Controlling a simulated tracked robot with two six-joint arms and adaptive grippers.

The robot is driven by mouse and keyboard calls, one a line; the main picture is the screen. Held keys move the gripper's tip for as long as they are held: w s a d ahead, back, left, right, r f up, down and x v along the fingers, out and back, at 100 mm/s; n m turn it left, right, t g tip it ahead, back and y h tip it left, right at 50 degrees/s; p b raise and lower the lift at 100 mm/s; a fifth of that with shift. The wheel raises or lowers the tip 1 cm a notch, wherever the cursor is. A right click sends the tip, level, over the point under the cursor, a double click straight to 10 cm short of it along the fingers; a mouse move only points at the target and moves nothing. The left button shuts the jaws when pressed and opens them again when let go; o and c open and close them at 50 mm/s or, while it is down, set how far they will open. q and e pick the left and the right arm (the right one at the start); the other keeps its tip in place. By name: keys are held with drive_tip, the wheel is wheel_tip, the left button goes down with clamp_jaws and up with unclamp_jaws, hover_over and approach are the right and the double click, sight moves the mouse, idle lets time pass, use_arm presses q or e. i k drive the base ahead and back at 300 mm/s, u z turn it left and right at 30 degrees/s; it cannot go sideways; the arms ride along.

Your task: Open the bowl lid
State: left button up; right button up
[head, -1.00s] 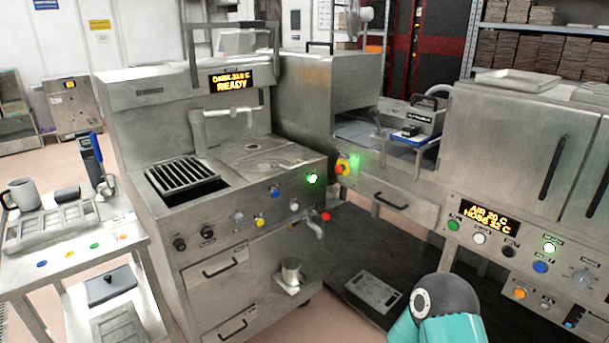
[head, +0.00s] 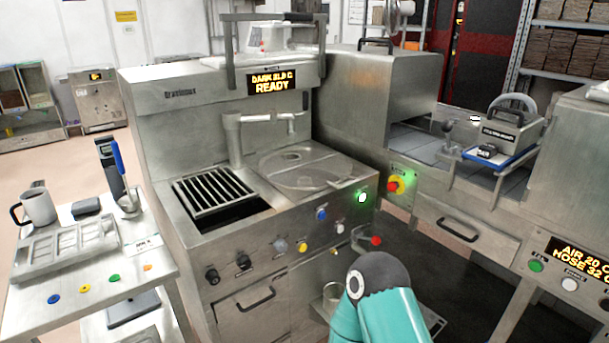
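The bowl lid (head: 303,172) lies flat and looks shut on the top of the steel tempering machine (head: 150,130), right of a grille (head: 212,190) and beside a spout (head: 236,135). It is a roundish, greyish cover with a small round opening or fitting near its back. What is under it is hard to make out. A teal arm link of mine with a dark joint shows at the bottom middle, in front of the machine. Neither of my grippers shows.
A lit display (head: 271,82) stands above the lid. At the left, a side table (head: 130,290) holds a mould tray (head: 68,250) and a mug (head: 37,207). A cooling tunnel (head: 385,90) stands at the right.

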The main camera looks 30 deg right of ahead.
sight(332, 170)
drive_tip(key=z, duration=0.1)
drive_tip(key=i, duration=0.95)
drive_tip(key=z, duration=0.45)
